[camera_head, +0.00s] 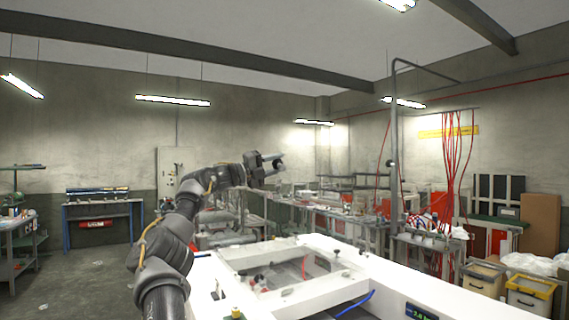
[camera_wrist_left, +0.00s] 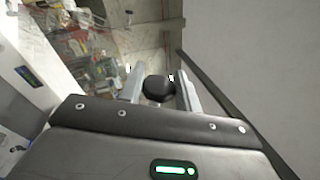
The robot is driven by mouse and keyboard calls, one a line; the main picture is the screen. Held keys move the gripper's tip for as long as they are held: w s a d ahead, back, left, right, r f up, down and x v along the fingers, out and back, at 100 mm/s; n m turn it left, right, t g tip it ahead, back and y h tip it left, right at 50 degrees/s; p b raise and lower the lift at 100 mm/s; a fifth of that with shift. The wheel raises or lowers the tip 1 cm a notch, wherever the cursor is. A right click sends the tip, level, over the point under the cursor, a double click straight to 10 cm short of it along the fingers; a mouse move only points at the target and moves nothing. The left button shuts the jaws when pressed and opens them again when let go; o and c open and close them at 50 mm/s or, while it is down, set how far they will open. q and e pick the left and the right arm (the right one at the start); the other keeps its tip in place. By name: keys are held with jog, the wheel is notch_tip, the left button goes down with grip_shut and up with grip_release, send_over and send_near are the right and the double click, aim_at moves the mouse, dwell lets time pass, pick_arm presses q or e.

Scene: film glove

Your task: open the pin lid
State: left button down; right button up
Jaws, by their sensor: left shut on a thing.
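My left gripper (camera_head: 276,162) is raised above the far side of a white machine frame (camera_head: 390,278) in the head view. In the left wrist view my left gripper (camera_wrist_left: 160,88) is shut on a rounded black knob (camera_wrist_left: 158,88), which sits between its two pale fingers. Whether this knob belongs to the pin lid cannot be told, and what lies behind it is partly hidden. No part is clearly recognisable as the pin lid in the head view. My right gripper is in neither view.
The frame has a recessed opening with small parts and a small dark knob (camera_head: 337,249) on its far edge. A blue tube (camera_head: 355,303) and a display (camera_head: 421,312) are at its front. A plain grey surface (camera_wrist_left: 250,60) fills the wrist view's right side. Cluttered workbenches (camera_head: 340,220) stand behind.

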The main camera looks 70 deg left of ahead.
pick_arm(q)
jog(key=shift+a+r, duration=0.1)
jog(key=shift+a, duration=0.1)
jog(key=c, duration=1)
grip_release()
jog(key=shift+s, duration=0.2)
jog(key=a+b+v, duration=0.1)
jog(key=b+v, duration=0.6)
jog(key=v, duration=0.3)
jog(key=shift+s+d, duration=0.25)
jog(key=shift+d, duration=0.3)
